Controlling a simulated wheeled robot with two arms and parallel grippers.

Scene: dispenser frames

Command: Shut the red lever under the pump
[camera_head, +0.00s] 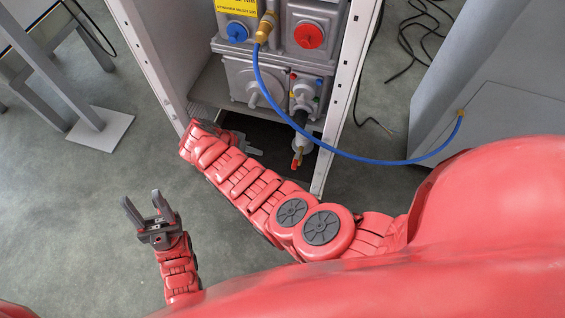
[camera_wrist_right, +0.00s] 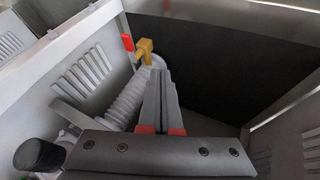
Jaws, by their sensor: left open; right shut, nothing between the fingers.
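The red lever (camera_head: 295,164) hangs at the lower end of the pump (camera_head: 272,85), inside the open cabinet. In the right wrist view the lever (camera_wrist_right: 127,42) is at upper left, on a brass valve (camera_wrist_right: 146,50) at the end of a white ribbed pipe (camera_wrist_right: 131,102). My right gripper (camera_head: 257,152) is low in the cabinet, to the left of the lever. Its fingers (camera_wrist_right: 158,72) are shut and empty, with their tips close to the valve in the picture; I cannot tell whether they touch. My left gripper (camera_head: 147,202) is open and empty above the floor.
Cabinet posts (camera_head: 346,95) stand on both sides of the pump. A blue hose (camera_head: 330,151) runs from the pump to a grey box (camera_head: 490,105) at right. A grey stand (camera_head: 98,128) is at left. Black cables lie on the floor at upper right.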

